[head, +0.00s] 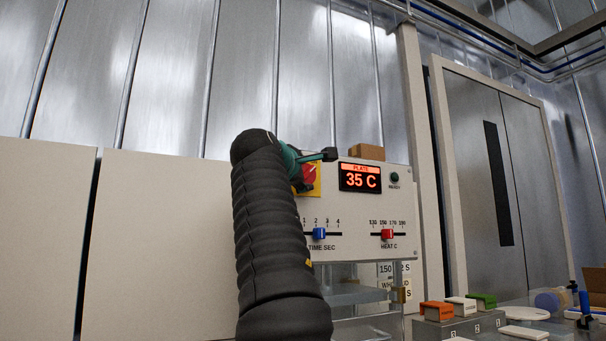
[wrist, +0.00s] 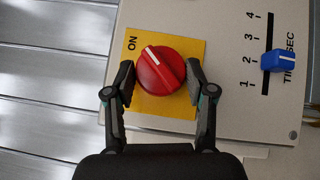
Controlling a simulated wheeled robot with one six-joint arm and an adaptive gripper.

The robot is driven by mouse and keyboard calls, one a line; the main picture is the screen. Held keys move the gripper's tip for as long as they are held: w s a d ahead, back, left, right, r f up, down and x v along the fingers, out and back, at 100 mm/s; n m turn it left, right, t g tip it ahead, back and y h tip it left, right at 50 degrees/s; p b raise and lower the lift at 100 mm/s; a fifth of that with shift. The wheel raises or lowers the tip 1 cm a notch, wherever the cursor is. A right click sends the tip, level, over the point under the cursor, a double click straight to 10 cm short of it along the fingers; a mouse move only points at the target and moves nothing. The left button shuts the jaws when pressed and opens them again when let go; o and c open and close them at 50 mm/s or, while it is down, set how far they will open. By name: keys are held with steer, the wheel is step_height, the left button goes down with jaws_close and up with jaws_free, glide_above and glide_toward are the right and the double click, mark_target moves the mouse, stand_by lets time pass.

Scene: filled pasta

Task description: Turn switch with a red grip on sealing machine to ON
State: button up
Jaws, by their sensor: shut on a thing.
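The red switch grip (wrist: 160,70) is a round knob with a white pointer line, mounted on a yellow plate (wrist: 179,108). In the wrist view the line points up and to the left, roughly toward the ON label (wrist: 131,43). My gripper (wrist: 160,78) has a finger on each side of the knob and is shut on it. In the head view the red grip (head: 309,175) shows partly behind my gripper (head: 312,160). The sealing machine (head: 350,215) has a pale front panel. My arm hides its left part and any other label.
A display (head: 360,178) reads PLATE 35 C. A cardboard box (head: 367,152) is at the panel's top. Coloured blocks (head: 436,311) stand at lower right.

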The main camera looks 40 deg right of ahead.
steer(key=o, duration=1.2)
steer(key=shift+c, duration=0.2)
steer(key=shift+a, duration=0.1)
steer(key=v, duration=1.2)
steer(key=shift+s, duration=0.1)
